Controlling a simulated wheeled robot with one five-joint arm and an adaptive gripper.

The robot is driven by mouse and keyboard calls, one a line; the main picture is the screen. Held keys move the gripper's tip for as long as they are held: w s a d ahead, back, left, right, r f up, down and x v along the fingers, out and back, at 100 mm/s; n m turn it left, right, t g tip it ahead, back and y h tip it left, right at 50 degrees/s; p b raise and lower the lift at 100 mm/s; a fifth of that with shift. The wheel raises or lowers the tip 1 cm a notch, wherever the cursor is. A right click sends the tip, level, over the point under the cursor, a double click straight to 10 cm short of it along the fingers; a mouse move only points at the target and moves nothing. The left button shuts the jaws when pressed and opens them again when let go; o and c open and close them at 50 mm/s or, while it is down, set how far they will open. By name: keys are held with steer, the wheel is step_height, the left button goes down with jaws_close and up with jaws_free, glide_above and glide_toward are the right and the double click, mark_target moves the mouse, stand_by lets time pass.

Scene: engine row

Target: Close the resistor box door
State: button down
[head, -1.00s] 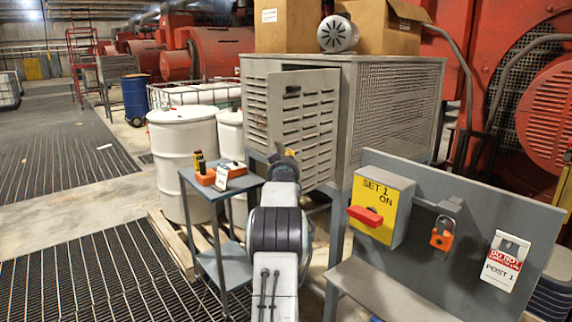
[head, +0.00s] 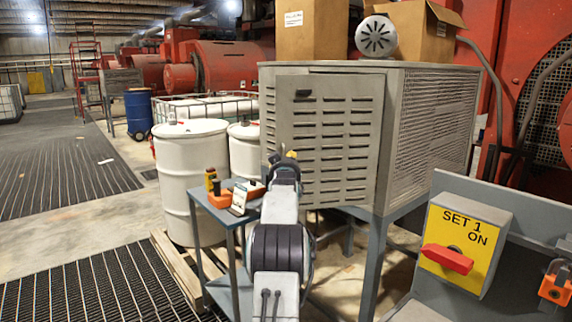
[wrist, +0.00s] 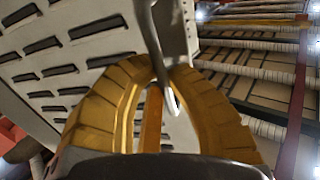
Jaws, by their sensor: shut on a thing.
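The grey louvred door (head: 335,140) is on the front of the grey resistor box (head: 425,120) in the head view. It lies close to the box front; I cannot tell whether a small gap is left. My gripper (head: 284,157) is at the door's left side, below the latch. In the wrist view the yellow fingers (wrist: 160,80) are shut around a grey metal handle (wrist: 162,45) beside the louvred door (wrist: 60,70). My arm hides the door's lower left corner.
A small blue-grey stand (head: 228,222) with orange and yellow items is left of my arm. White drums (head: 192,170) stand behind it. A panel with a yellow switch box (head: 465,240) and a padlock (head: 555,285) is at the right. Cardboard boxes (head: 312,28) sit on top.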

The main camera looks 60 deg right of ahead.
steer(key=shift+w, duration=0.3)
steer(key=c, duration=1.5)
jaws_free()
steer(key=shift+o, duration=0.2)
steer(key=shift+s+a, duration=0.1)
steer(key=shift+a, duration=0.05)
steer(key=v, duration=1.1)
steer(key=shift+a, duration=0.35)
steer(key=shift+s, duration=0.1)
